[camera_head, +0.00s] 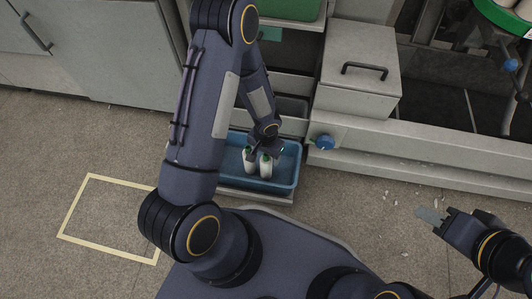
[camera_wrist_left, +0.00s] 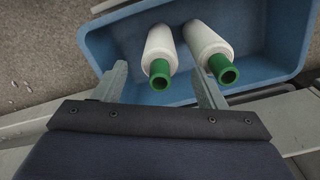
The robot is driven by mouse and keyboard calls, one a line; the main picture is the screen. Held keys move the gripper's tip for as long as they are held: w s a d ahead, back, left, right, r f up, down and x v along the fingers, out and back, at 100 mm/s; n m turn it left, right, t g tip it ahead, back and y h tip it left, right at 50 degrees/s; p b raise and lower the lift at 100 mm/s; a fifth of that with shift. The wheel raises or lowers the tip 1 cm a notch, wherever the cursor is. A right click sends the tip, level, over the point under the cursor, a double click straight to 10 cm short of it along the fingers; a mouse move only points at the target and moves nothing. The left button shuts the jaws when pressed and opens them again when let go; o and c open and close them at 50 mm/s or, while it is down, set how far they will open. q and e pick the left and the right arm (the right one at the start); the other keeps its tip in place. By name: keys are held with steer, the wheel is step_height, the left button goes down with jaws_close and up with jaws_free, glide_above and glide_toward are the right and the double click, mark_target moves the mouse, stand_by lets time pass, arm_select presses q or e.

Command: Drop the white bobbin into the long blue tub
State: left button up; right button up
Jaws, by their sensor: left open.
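Two white bobbins with green tube ends lie side by side in the long blue tub (camera_head: 291,165). The left bobbin (camera_head: 249,160) and the right bobbin (camera_head: 266,166) also show in the left wrist view, as the left one (camera_wrist_left: 160,45) and the right one (camera_wrist_left: 206,42). The tub (camera_wrist_left: 115,38) fills the upper part there. My left gripper (camera_head: 262,151) is open above the bobbins. In the wrist view its fingers (camera_wrist_left: 161,70) stand apart, with the left bobbin's green end between them. Contact cannot be told. My right gripper (camera_head: 432,215) is at the far right, away from the tub.
A grey lidded box (camera_head: 360,70) with a black handle stands behind the tub, on the right. A blue knob (camera_head: 325,142) sticks out beside the tub. A yellow taped rectangle (camera_head: 85,241) marks bare floor at left. Small white scraps lie on the floor at right.

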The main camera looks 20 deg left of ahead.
arm_select(q)
steer(key=s+a+r+n+t+p, duration=0.1)
steer(key=r+p, duration=0.1)
steer(key=r, duration=0.7)
steer(key=s+a+r+n+h+p, duration=0.1)
steer(key=r+p, duration=0.1)
steer(key=r, duration=0.8)
steer(key=s+a+r+t+p, duration=0.1)
steer(key=a+r+p, duration=0.1)
steer(key=r, duration=0.7)
steer(key=s+d+r+n+t+h, duration=0.1)
steer(key=s+d+r+t+h, duration=0.1)
steer(key=s+r, duration=1)
steer(key=shift+s+d+t+h, duration=0.35)
steer(key=shift+s+t+h, duration=0.05)
steer(key=shift+t, duration=0.4)
